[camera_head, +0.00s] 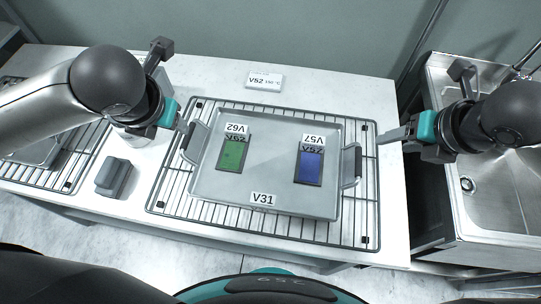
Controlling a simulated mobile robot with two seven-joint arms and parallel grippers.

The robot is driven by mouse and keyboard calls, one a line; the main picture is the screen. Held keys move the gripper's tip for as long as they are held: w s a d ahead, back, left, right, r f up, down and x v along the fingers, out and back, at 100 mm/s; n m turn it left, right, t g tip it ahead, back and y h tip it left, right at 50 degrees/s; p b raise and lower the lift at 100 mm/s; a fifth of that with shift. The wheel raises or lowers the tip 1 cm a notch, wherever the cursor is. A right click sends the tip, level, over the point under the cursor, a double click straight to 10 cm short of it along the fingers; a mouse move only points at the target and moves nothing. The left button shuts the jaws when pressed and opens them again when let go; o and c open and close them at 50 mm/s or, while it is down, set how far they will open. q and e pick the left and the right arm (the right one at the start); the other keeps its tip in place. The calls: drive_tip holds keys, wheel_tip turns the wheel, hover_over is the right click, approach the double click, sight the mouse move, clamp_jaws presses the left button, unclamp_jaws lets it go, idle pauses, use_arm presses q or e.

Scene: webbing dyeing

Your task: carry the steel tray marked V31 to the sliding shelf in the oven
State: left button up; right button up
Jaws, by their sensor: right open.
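The steel tray marked V31 (225,202) lies flat on a wire rack (367,215) on the white counter. It has a dark-gripped handle at its left side and another at its right side. A green piece (231,156) and a blue piece (309,167) lie in it, each with a small tag. My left gripper (184,124) is close to the left handle; I cannot tell whether it touches it or how its jaws stand. My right gripper (384,137) is open, to the right of the right handle and apart from it. I do not see the oven's sliding shelf.
A sign reading V52 (264,80) stands behind the tray. A grey block (114,178) sits on the counter left of the rack. Another wire rack (80,165) is at far left. A steel sink (500,200) is at right, past a gap beside the counter.

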sight(186, 136)
use_arm(q)
drive_tip(key=x, duration=1.5)
drive_tip(key=shift+w+f, duration=0.15)
drive_tip(key=shift+w, duration=0.05)
use_arm(e)
drive_tip(key=x, duration=1.5)
drive_tip(key=shift+w+f, duration=0.15)
drive_tip(key=shift+w, duration=0.05)
use_arm(q)
clamp_jaws()
use_arm(e)
clamp_jaws()
drive_tip(key=shift+d, duration=0.1)
use_arm(q)
drive_tip(key=shift+w+r, duration=0.15)
drive_tip(key=shift+r, duration=0.05)
use_arm(e)
drive_tip(key=shift+w+r, duration=0.1)
drive_tip(key=shift+r, duration=0.1)
